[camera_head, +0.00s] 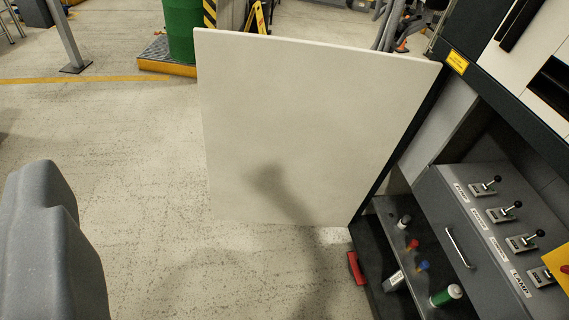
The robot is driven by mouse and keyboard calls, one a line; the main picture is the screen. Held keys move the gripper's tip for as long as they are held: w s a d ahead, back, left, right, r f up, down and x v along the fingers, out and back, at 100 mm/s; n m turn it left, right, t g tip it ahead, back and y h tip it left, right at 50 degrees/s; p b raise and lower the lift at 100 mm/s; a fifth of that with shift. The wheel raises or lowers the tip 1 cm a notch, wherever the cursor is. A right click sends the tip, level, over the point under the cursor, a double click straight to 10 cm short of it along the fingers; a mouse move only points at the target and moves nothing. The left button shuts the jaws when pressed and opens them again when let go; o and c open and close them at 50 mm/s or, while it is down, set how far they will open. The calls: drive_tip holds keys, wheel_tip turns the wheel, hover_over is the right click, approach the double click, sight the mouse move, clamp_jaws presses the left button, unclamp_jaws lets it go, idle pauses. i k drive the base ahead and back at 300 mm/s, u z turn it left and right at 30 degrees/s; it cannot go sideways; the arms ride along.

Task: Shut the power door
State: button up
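The power door appears to be the large pale, flat panel (310,130) in the middle of the view. It stands open, swung out from the dark cabinet (400,150) at the right, with its right edge along the cabinet's front edge. A shadow falls across its lower part. A grey rounded part, apparently mine, fills the lower left and is apart from the door. No gripper fingers show.
The cabinet's opening holds a grey panel with several black-knobbed switches (508,210). A dark shelf (440,305) below carries bottles. A red block (356,268) is at the cabinet's lower corner. A green drum (184,25) stands behind. The floor left of the door is clear.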

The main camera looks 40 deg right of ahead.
sight(296, 132)
drive_tip(key=i, duration=6.4)
drive_tip(key=z, duration=4.55)
